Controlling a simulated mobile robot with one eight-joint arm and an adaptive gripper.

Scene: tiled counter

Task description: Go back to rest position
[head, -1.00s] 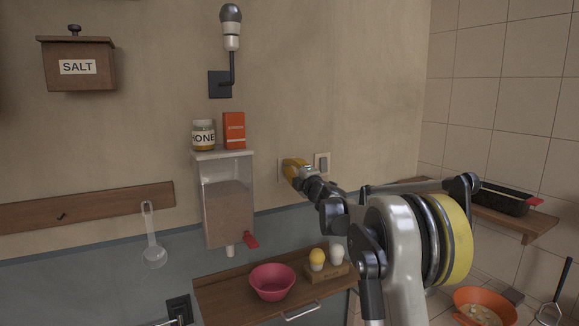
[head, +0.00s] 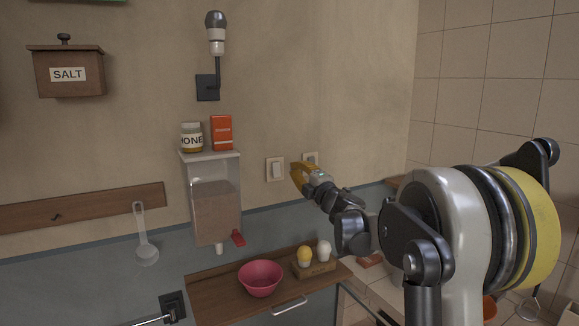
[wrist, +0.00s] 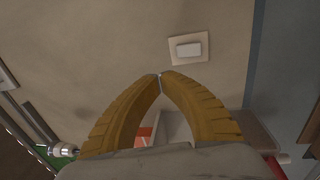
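My gripper (head: 297,178) is in front of the wall near two light switches in the head view. Its yellow fingers also show in the wrist view (wrist: 160,75), with their tips together and nothing between them. The left light switch (head: 275,169) is in full view, left of the fingers. It appears in the wrist view as a pale plate (wrist: 189,49) beyond the fingertips, apart from them. The right light switch (head: 311,158) is partly hidden behind my gripper.
A dispenser (head: 213,205) on the wall bears a honey jar (head: 192,138) and a red box (head: 221,132). Below, a wooden shelf (head: 225,299) holds a pink bowl (head: 260,280) and an egg holder (head: 317,268). A wall lamp (head: 216,50) hangs above.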

